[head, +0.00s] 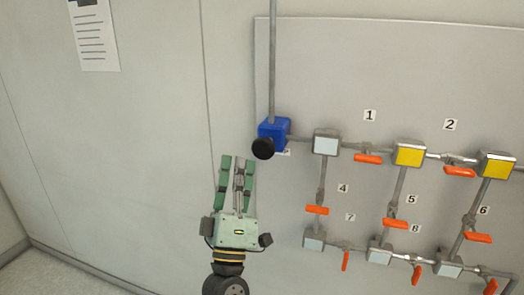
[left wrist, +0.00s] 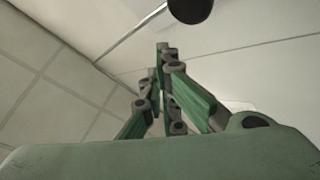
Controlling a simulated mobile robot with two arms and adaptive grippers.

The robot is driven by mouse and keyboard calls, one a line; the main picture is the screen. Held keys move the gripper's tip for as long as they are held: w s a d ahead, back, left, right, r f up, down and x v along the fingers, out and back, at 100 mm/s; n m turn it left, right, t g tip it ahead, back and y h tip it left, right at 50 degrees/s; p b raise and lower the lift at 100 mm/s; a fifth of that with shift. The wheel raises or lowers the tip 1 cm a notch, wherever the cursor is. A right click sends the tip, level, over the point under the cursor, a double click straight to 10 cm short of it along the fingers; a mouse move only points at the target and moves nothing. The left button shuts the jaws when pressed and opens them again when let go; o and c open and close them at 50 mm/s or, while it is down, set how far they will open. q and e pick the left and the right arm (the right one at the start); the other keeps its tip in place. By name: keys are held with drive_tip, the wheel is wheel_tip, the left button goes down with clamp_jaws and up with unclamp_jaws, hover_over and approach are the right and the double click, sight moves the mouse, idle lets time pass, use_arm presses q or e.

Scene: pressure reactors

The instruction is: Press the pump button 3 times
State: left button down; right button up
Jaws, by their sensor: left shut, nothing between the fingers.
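The pump is a blue box (head: 275,131) on the wall panel, with a round black button (head: 263,148) on its front. The button also shows at the top edge of the left wrist view (left wrist: 190,8), partly cut off. My left gripper (head: 238,160) points up, just left of and below the button in the head view. Its green fingers are shut with nothing between them. In the left wrist view the fingertips (left wrist: 163,48) lie below and left of the button, and a gap shows between them. My right gripper is not in view.
Right of the pump, pipes link grey-framed square blocks, some with yellow faces (head: 409,154), and orange valve handles (head: 368,159). Number labels (head: 369,115) mark the panel. A vertical pipe (head: 272,60) rises from the pump. The wall left of my gripper is clear except for a paper sheet (head: 94,38).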

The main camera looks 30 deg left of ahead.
sight(264, 157)
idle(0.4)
use_arm(q)
drive_tip(key=s+d+n+h+p, duration=0.1)
drive_tip(key=n, duration=0.4)
drive_tip(key=s+d+n+t+p, duration=0.1)
drive_tip(key=d+n, duration=0.1)
drive_tip(key=n, duration=0.3)
drive_tip(key=s+d+n+h+p, duration=0.1)
drive_tip(key=n, duration=0.4)
drive_tip(key=shift+d+r+h, duration=0.3)
drive_tip(key=shift+r, duration=0.05)
drive_tip(key=shift+w, duration=0.15)
drive_tip(key=shift+w+a+b, duration=0.1)
drive_tip(key=shift+w+a, duration=0.25)
drive_tip(key=shift+w, duration=1.05)
drive_tip(key=shift+w+a+b, duration=0.1)
drive_tip(key=shift+w+a, duration=0.3)
drive_tip(key=shift+w, duration=0.95)
drive_tip(key=shift+w+a+b, duration=0.1)
drive_tip(key=shift+w+a, duration=0.25)
drive_tip(key=shift+w, duration=1.05)
drive_tip(key=shift+w, duration=0.15)
drive_tip(key=shift+w, duration=0.3)
